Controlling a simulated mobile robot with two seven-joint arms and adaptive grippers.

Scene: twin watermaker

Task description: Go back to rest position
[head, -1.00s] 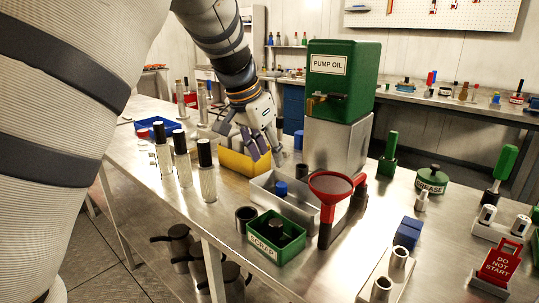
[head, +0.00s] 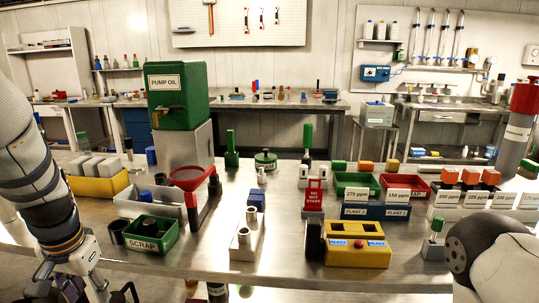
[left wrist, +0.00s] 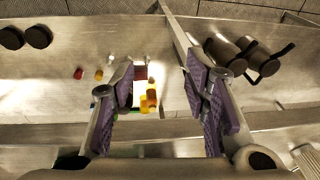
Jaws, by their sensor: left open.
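My left gripper (head: 92,290) is low at the left of the head view, by the bench's front edge, partly cut off by the frame's bottom. In the left wrist view its purple-padded fingers (left wrist: 165,100) are spread wide with nothing between them. Metal surfaces and small blurred coloured items show beyond them. My right arm (head: 490,255) shows in part at the lower right of the head view; its gripper is out of view.
The steel bench (head: 290,265) holds a yellow bin (head: 100,184), green SCRAP bin (head: 152,238), red funnel (head: 192,178), PUMP OIL tank (head: 178,100) and yellow button box (head: 357,250). Dark cylindrical vessels (left wrist: 230,55) hang near the left fingers in the wrist view.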

